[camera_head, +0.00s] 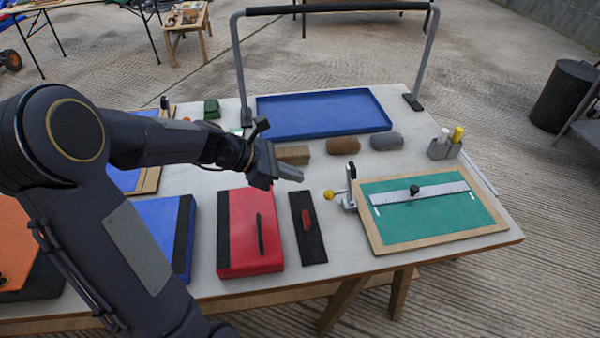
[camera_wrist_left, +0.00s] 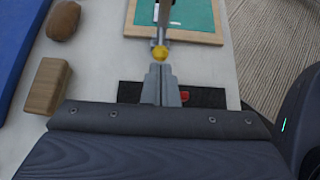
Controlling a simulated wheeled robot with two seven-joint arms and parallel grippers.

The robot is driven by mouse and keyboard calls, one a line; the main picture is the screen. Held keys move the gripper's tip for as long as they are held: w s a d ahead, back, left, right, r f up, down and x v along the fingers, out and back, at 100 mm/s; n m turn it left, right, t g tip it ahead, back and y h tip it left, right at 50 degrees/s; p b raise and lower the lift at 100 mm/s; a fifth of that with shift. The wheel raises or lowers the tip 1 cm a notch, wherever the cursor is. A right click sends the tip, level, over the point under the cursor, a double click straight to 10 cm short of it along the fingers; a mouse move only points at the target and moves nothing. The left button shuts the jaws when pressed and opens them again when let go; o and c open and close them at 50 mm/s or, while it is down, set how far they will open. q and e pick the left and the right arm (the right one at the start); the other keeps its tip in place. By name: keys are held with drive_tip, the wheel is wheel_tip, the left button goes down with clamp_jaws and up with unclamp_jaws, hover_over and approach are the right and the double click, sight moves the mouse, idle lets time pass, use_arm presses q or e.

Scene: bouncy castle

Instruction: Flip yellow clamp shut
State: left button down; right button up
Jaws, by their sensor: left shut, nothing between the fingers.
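The clamp is a small grey metal toggle clamp (camera_head: 349,200) at the left edge of the framed green board (camera_head: 425,215). Its yellow ball knob (camera_head: 328,195) sticks out to the left, low over the table. A dark-tipped upright part rises from the clamp. In the left wrist view the yellow knob (camera_wrist_left: 159,52) lies straight beyond my fingertips, with the clamp behind it. My left gripper (camera_head: 297,174) is shut and empty, above the table and left of the knob. Its closed fingers (camera_wrist_left: 160,85) point toward the knob, seemingly apart from it. My right gripper is not in view.
A black strip with a red item (camera_head: 307,220) and a red case (camera_head: 248,230) lie below my gripper. Wooden (camera_head: 293,155), brown (camera_head: 343,146) and grey (camera_head: 387,141) blocks sit behind it. A blue tray (camera_head: 325,112) and a tall grey frame (camera_head: 239,60) stand farther back.

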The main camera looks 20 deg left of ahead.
sight(328, 191)
use_arm(q)
drive_tip(key=x, duration=0.3)
drive_tip(key=r+x, duration=0.1)
drive_tip(key=x, duration=0.2)
drive_tip(key=d+x, duration=0.1)
drive_tip(key=x, duration=0.2)
drive_tip(key=shift+w+d+r, duration=0.1)
drive_tip(key=shift+w+r, duration=0.05)
drive_tip(key=shift+w, duration=0.25)
drive_tip(key=shift+w+d+r, duration=0.1)
drive_tip(key=shift+w+d, duration=0.3)
drive_tip(key=shift+d, duration=0.15)
